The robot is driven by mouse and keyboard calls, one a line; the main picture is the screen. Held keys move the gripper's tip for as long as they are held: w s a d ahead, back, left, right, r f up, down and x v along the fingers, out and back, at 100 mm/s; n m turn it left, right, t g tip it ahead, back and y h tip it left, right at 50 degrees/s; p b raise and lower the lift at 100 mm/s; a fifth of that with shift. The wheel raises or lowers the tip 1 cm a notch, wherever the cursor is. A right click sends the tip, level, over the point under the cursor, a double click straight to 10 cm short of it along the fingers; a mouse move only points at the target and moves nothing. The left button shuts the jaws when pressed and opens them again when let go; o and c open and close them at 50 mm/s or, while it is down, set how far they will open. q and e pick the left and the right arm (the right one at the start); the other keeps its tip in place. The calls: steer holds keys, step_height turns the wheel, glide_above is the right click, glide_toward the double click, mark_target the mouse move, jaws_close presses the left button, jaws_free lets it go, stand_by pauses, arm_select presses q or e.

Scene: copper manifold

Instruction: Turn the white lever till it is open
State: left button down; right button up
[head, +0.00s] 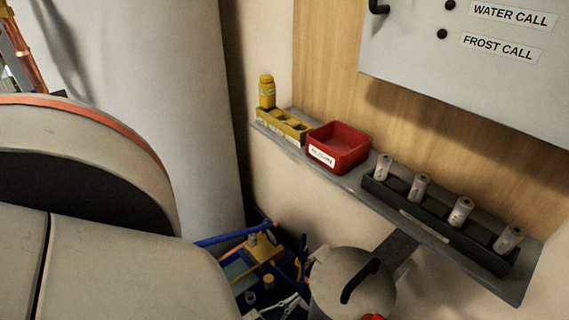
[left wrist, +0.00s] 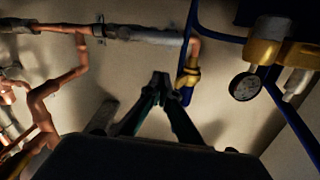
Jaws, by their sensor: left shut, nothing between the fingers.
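My left gripper (left wrist: 160,84) shows in the left wrist view, its two dark fingers meeting at the tips with nothing between them. The fingertips appear just left of a brass fitting (left wrist: 190,72) with a blue piece below it; I cannot tell whether they touch. Copper pipes (left wrist: 65,80) of the manifold run along the wall at the left and top. I cannot make out the white lever for sure in either view. In the head view a large pale part of my own arm covers the left side. My right gripper is not in view.
A round gauge (left wrist: 245,87) and brass valve bodies (left wrist: 264,42) sit right of the fingers, with blue pipes around them. Tools lie below.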

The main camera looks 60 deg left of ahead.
arm_select(q)
steer(key=v, duration=1)
